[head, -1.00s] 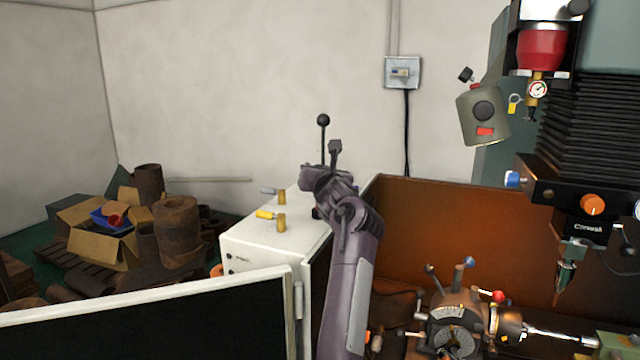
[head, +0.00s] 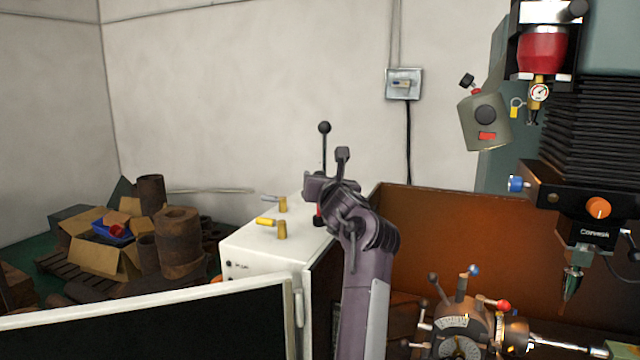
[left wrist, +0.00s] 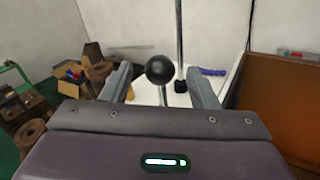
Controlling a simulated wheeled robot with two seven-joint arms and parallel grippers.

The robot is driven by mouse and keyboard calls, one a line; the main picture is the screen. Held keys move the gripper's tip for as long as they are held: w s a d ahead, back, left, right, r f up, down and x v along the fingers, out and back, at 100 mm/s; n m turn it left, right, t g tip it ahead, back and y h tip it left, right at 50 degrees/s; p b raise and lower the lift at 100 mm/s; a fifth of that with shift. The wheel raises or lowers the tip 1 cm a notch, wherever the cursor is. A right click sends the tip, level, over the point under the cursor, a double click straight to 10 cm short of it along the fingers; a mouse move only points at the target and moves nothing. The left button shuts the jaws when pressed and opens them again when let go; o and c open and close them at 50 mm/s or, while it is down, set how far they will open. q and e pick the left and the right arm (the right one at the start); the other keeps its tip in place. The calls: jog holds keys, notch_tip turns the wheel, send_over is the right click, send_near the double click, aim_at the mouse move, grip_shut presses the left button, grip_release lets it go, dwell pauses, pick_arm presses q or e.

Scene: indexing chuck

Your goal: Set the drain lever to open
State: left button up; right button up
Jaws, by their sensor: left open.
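My left gripper (head: 326,172) is over the top of the white cabinet (head: 262,246), open. In the left wrist view, a black ball knob (left wrist: 160,70) on a thin metal stem stands between the open fingers (left wrist: 158,82), with space on both sides. A tall upright rod (left wrist: 179,40) with a black base stands just behind it. In the head view, a black-knobbed rod (head: 324,128) rises behind my gripper. Two yellow-handled fittings (head: 268,222) are left of it on the cabinet top. No label tells which one is the drain lever. My right gripper is out of view.
A blue grip (left wrist: 213,71) lies beyond the right finger. The machine's brown splash panel (head: 450,230) is to the right, with a knobbed indexing chuck (head: 465,330) below. A dark screen (head: 150,325) stands in front. Boxes and rusty pipes (head: 178,240) are at left.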

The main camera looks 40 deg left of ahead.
pick_arm(q)
jog(key=b+v, duration=0.1)
jog(key=v, duration=0.2)
jog(key=shift+s+d, duration=0.25)
jog(key=shift+s, duration=0.05)
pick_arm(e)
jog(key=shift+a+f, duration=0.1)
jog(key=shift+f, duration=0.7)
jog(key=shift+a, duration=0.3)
